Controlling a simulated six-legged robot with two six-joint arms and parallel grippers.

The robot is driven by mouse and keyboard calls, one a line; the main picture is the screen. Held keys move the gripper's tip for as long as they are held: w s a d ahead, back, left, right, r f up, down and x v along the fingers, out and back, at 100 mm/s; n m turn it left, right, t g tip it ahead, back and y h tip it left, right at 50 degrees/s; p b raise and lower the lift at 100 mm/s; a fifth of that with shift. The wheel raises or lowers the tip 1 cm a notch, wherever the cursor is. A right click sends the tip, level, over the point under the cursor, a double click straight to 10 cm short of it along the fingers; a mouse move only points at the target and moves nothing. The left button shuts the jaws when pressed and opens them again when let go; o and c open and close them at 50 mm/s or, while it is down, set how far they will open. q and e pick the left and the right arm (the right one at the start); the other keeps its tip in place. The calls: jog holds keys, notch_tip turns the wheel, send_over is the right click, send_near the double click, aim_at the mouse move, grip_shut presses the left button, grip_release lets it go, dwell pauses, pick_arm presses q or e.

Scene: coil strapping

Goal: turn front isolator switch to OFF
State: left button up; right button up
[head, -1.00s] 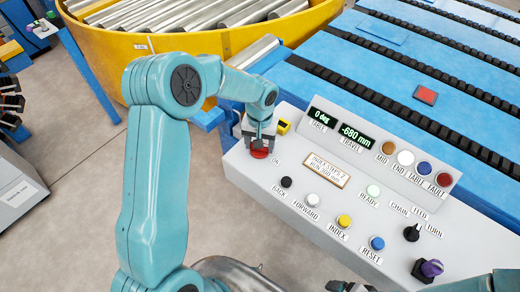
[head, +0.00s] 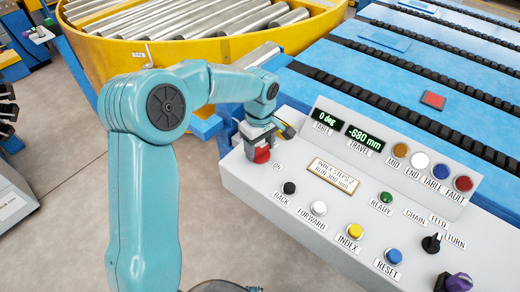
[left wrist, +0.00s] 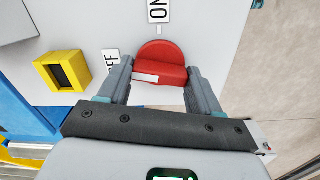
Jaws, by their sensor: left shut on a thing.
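The front isolator switch is a red round knob (head: 262,155) on the left end of the grey console (head: 240,185). It shows large in the left wrist view (left wrist: 162,55), with a white bar on its face. An ON label (left wrist: 158,10) stands beyond it and an OFF label (left wrist: 111,63) to its left, partly hidden by a finger. My left gripper (left wrist: 159,78) is shut on the knob, one finger on each side. In the head view the left gripper (head: 260,142) hides part of the knob. My right gripper is out of view.
A yellow-framed box (left wrist: 62,71) sits near the switch. A yellow roller table (head: 190,45) and blue conveyor (head: 400,75) lie behind.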

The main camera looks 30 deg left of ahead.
aim_at(260, 149)
pick_arm(q)
jog(key=shift+r+n+b, duration=0.1)
jog(key=shift+n+b, duration=0.3)
jog(key=shift+n, duration=0.7)
jog(key=o, duration=1.1)
jog(key=shift+c, duration=0.2)
jog(key=shift+r, duration=0.1)
notch_tip(260, 149, up, 16)
jog(key=p, duration=0.1)
jog(key=shift+p, duration=0.35)
jog(key=shift+s, duration=0.15)
